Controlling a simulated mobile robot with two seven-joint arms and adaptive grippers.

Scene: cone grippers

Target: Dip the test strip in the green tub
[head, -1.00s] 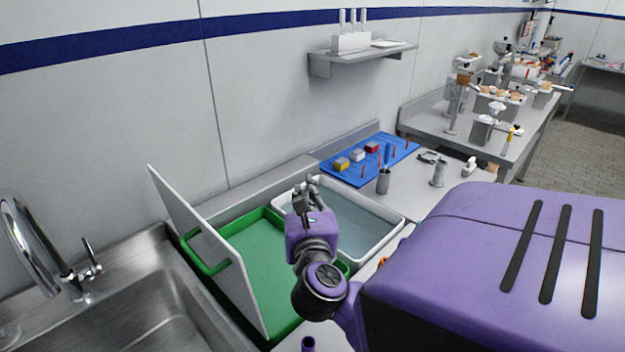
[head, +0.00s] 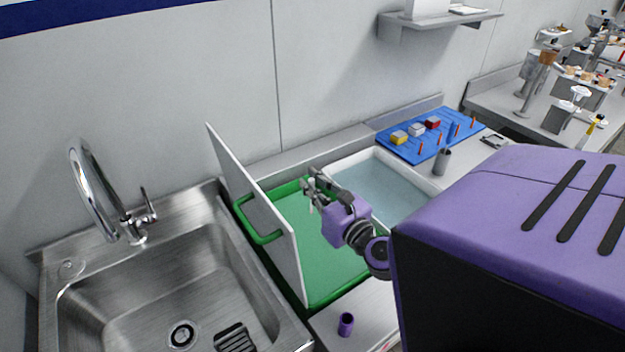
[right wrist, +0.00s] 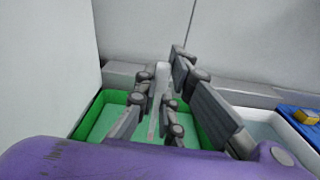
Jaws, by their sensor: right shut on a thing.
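The green tub (head: 325,255) stands on the counter to the right of the sink, and it holds smooth green contents. In the right wrist view the strip (right wrist: 154,112) shows between the fingers (right wrist: 163,85), with the tub (right wrist: 92,118) behind and below. Whether the strip's lower end touches the green contents cannot be told. My left gripper is not in view.
A white tub (head: 386,190) of bluish liquid adjoins on the right. Beyond are a blue board (head: 425,143) and a grey cup (head: 442,161). A purple cup (head: 346,324) stands in front.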

